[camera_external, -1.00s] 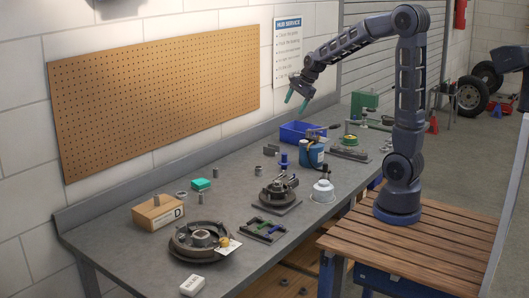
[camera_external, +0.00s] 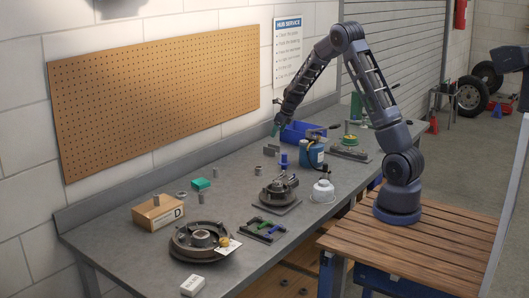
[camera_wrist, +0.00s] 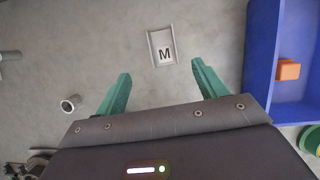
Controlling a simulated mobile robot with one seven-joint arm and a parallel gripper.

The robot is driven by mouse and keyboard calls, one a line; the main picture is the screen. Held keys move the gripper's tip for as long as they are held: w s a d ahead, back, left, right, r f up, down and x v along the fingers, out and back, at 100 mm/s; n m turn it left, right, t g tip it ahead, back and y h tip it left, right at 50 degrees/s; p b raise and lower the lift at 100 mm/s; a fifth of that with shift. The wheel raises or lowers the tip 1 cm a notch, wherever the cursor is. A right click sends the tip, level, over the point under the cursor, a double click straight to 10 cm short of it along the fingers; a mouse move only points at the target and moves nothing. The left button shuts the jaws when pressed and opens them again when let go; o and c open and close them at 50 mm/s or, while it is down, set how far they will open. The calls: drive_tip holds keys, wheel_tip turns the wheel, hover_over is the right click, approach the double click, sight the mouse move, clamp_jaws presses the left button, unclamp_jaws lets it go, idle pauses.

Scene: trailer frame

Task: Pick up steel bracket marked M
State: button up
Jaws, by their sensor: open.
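The steel bracket marked M (camera_wrist: 156,42) lies on the grey bench, a small pale channel shape with a black M. It shows just beyond my fingertips, roughly centred between them, in the wrist view. In the external view it is the small grey piece (camera_external: 271,150) on the bench left of the blue bin. My gripper (camera_wrist: 160,68) has its green fingers spread apart and nothing between them. In the external view my gripper (camera_external: 275,130) hangs above the bench near the bracket, fingers pointing down.
A blue bin (camera_wrist: 258,75) with an orange block (camera_wrist: 288,69) stands close on the right. A small metal ring or tube (camera_wrist: 70,104) lies to the left. A blue can (camera_external: 312,153) and blue spool (camera_external: 284,160) stand nearby. The pegboard wall (camera_external: 160,95) is behind the bench.

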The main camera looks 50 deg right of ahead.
sight(271, 146)
drive_tip(key=shift+x, duration=5.5)
drive_tip(key=shift+d, duration=0.25)
drive_tip(key=shift+c, duration=0.2)
drive_tip(key=c, duration=1.3)
drive_tip(key=shift+o, duration=0.2)
drive_tip(key=shift+w+r, duration=0.1)
drive_tip(key=shift+r, duration=0.05)
